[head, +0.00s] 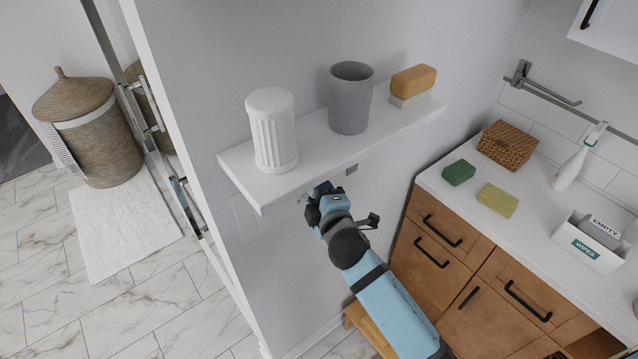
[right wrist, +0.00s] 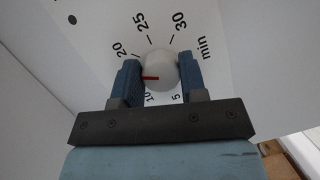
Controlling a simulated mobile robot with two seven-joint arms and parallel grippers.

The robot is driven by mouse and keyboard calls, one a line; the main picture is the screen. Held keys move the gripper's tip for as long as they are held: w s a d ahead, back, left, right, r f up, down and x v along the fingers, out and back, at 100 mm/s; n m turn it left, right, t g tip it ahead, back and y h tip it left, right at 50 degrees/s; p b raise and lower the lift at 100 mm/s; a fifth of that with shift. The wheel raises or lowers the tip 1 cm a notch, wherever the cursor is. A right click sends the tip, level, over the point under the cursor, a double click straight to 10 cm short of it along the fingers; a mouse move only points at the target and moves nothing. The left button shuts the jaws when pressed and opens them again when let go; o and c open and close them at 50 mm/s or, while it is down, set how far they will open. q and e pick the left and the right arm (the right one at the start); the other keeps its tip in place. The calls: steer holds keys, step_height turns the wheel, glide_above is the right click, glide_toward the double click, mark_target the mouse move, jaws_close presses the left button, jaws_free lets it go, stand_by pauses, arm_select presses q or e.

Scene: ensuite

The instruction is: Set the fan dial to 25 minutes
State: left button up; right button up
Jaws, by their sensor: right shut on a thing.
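The fan dial is a white round knob (right wrist: 160,70) with a red pointer line, on a light plate printed with minute marks. In the right wrist view the pointer aims left, between the 10 and the 20; the left finger covers the marks there. The 25 (right wrist: 140,22) is printed up and left of the knob, the 30 up and right. My right gripper (right wrist: 161,78) is shut on the knob, one blue finger on each side. In the head view my right gripper (head: 318,199) is at the wall below the shelf and hides the knob. My left gripper is not in view.
A white shelf (head: 330,140) juts out just above my right gripper, bearing a ribbed white container (head: 270,130), a grey cup (head: 351,97) and a stacked sponge or soap (head: 413,82). A counter (head: 525,220) with several items stands right. A woven basket (head: 95,135) stands far left.

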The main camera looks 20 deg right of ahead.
steer(key=shift+f+m+g+y+p, duration=0.1)
steer(key=shift+m+g+y, duration=0.5)
steer(key=shift+m, duration=1)
steer(key=shift+r+m+g+y+p, duration=0.15)
steer(key=shift+m+g+y, duration=0.4)
steer(key=shift+m, duration=1.05)
steer(key=shift+f+m+g+y+p, duration=0.15)
steer(key=shift+m+g+y, duration=0.2)
steer(key=shift+m+y, duration=0.85)
steer(key=shift+m+h, duration=0.45)
steer(key=shift+m, duration=0.05)
steer(key=o, duration=0.9)
